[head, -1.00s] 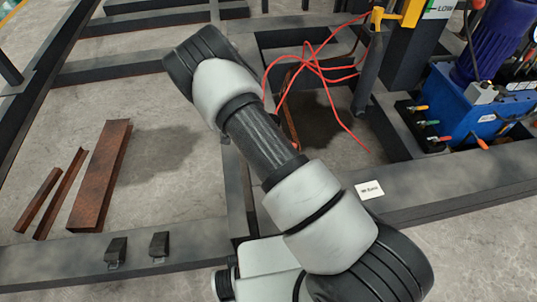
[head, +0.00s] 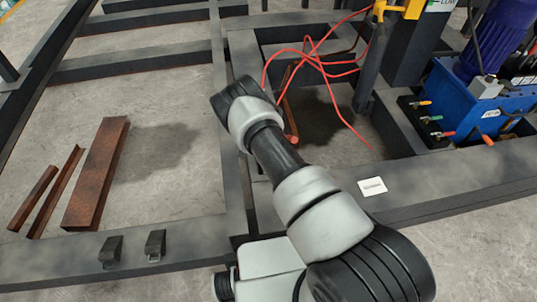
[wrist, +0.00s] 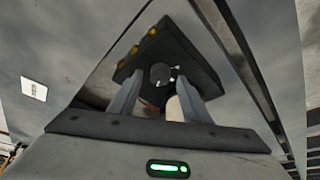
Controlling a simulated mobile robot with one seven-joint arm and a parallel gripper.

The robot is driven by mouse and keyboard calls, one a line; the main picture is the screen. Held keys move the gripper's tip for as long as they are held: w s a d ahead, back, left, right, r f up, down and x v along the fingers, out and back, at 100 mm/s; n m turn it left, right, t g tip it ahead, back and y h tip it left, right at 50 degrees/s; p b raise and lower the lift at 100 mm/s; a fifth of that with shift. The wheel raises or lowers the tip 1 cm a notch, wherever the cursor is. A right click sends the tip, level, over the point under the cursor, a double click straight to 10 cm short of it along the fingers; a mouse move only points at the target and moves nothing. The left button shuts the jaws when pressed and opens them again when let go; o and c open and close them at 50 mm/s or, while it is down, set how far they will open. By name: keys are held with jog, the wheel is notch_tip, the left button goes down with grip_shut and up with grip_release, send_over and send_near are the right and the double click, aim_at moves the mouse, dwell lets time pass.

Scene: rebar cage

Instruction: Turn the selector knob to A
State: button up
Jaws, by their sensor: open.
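The selector knob (wrist: 160,74) is a small dark round knob on a dark box (wrist: 190,62) in the wrist view. Small pale marks sit around the knob, too small to read, so I cannot tell which position it points to. Yellow round parts line the box's left edge. My gripper (wrist: 159,80) is open, its two grey fingers pointing toward the box with the knob showing between their tips. I cannot tell whether the fingers touch it. In the head view the knob and gripper do not show; my arm covers the middle.
In the head view, dark steel beams frame the floor. Red cables (head: 325,66) hang near a dark post. A blue hydraulic unit (head: 470,105) stands at right. Rusty steel pieces (head: 97,175) lie at left. A white label (head: 372,186) lies on the front beam.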

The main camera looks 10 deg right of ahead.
jog(key=shift+w+d+f, duration=0.1)
jog(key=shift+d+f, duration=0.1)
jog(key=shift+f, duration=0.35)
jog(key=c, duration=1)
jog(key=shift+c, duration=0.2)
jog(key=shift+n, duration=0.3)
jog(key=n+y, duration=0.1)
jog(key=n, duration=0.2)
jog(key=shift+d+t, duration=0.15)
jog(key=shift+t, duration=0.25)
jog(key=shift+n+t+y, duration=0.4)
jog(key=shift+n+y, duration=0.3)
jog(key=shift+n, duration=1.2)
